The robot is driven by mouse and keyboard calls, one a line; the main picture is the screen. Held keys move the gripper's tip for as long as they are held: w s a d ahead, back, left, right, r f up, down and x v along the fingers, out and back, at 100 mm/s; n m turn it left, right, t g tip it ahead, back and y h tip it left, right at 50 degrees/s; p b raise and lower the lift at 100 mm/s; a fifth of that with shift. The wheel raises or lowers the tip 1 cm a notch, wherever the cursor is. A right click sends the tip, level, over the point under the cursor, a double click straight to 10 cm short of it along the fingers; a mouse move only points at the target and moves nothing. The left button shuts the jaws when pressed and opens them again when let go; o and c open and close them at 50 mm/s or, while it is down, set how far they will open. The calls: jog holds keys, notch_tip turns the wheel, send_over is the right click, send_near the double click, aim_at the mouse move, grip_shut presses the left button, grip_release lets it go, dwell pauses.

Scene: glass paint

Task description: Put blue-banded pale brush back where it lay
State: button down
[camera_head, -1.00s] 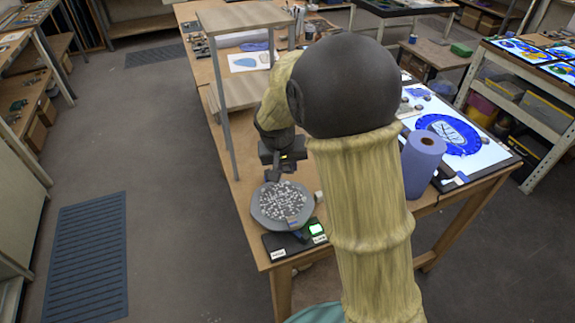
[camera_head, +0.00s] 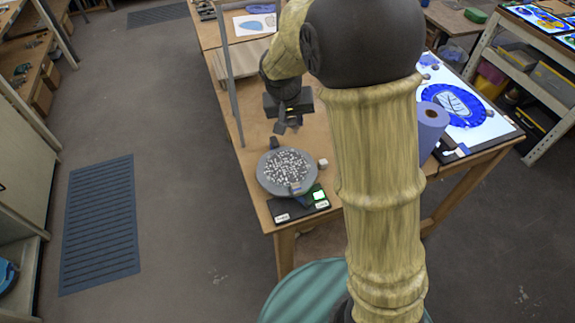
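I cannot make out a blue-banded pale brush in the head view. My gripper (camera_head: 287,127) is dark and points down over the wooden bench (camera_head: 249,160), just beyond a round grey dish. Its fingertips are small and dark, and I cannot tell how far apart they are. Nothing pale shows between them. The grey dish (camera_head: 264,184) holds white and dark speckled bits and stands on a black scale (camera_head: 290,214) at the bench's near corner. A small dark piece (camera_head: 274,143) stands at the dish's far rim, below the gripper.
A small pale block (camera_head: 323,163) is right of the dish. A blue-purple roll (camera_head: 431,122) stands partly behind my arm. A lit panel (camera_head: 497,124) with a blue oval design lies at the right. A shelf post (camera_head: 228,75) rises left of my gripper. My arm hides the bench's middle.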

jog(key=shift+r+p, duration=1.45)
jog(key=shift+r, duration=0.95)
jog(key=shift+f, duration=0.1)
jog(key=shift+f, duration=0.1)
jog(key=b, duration=0.2)
jog(key=shift+f+t+b, duration=0.2)
jog(key=shift+t+b, duration=0.15)
jog(key=shift+t, duration=0.05)
jog(key=shift+b, duration=1)
jog(key=t+b, duration=0.2)
jog(key=b, duration=0.5)
jog(key=shift+m, duration=0.3)
jog(key=shift+r+b, duration=0.1)
jog(key=shift+b, duration=0.2)
jog(key=shift+r+t, duration=0.25)
jog(key=shift+t, duration=0.05)
